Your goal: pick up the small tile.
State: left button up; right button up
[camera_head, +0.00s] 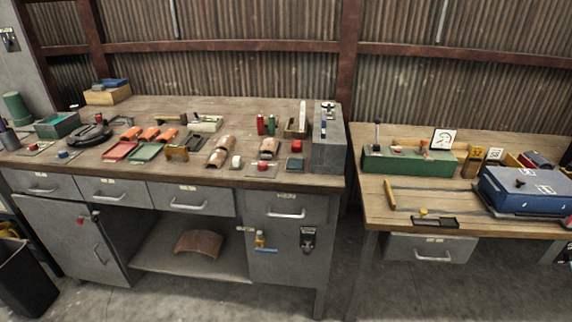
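Several curved, tile-like pieces lie on the left workbench. A pale brown pair (219,152) lies right of the bench's middle. A similar brown curved piece (270,147) is farther right, near a red button. Small orange curved pieces (150,134) lie in a row behind a red tray and a green tray. A larger brown curved tile (198,243) rests on the open shelf below. I cannot tell which one is the small tile. Neither of my grippers is in view, and nothing is seen being held.
The left workbench (60,166) is crowded, with a grey metal block (329,150) at its right end. A gap separates it from the right workbench (400,205), which holds a green box (395,163) and a blue case (525,190). A dark bin (25,280) stands at lower left.

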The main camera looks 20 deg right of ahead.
aim_at(271, 144)
jog(key=u, duration=0.65)
jog(key=i, duration=1.2)
jog(key=z, duration=0.4)
